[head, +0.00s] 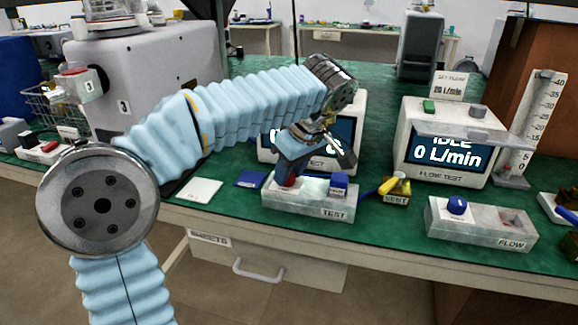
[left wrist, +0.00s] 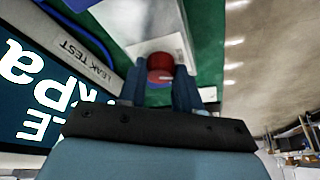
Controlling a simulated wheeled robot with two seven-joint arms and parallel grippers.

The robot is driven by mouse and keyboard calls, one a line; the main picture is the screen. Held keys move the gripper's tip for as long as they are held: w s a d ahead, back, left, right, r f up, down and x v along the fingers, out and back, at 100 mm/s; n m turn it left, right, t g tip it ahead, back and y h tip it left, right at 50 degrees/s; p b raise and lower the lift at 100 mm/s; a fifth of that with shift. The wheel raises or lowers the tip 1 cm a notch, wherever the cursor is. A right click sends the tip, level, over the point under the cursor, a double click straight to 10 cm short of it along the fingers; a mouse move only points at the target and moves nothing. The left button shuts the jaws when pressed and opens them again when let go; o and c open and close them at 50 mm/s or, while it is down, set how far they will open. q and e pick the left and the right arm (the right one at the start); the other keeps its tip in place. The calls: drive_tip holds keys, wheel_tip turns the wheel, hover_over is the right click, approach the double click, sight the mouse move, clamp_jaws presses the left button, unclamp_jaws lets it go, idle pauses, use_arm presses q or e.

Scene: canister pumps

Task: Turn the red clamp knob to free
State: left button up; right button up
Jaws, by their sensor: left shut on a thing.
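A red knob (head: 289,182) stands on the left part of the pale block (head: 307,207) labelled TEST, on the green bench. My left gripper (head: 287,177) reaches down over it from above and hides most of it in the head view. In the left wrist view the red knob (left wrist: 160,63) sits between the two fingers of my left gripper (left wrist: 172,82), which are shut on it. How the knob is turned cannot be told. My right gripper is not in view.
A blue knob (head: 339,182) shares the TEST block. The leak test screen (head: 344,142) stands close behind; a yellow-handled VENT valve (head: 391,190) is to the right. The flow test unit (head: 448,150) and FLOW block (head: 480,225) stand farther right. A grey pump (head: 165,75) is at left.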

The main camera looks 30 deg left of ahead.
use_arm(q)
drive_tip(key=shift+w+n+g, duration=0.2)
drive_tip(key=shift+n+g, duration=0.5)
drive_tip(key=shift+n, duration=1.3)
drive_tip(key=o, duration=1)
drive_tip(key=shift+o, duration=0.2)
drive_tip(key=shift+r, duration=0.1)
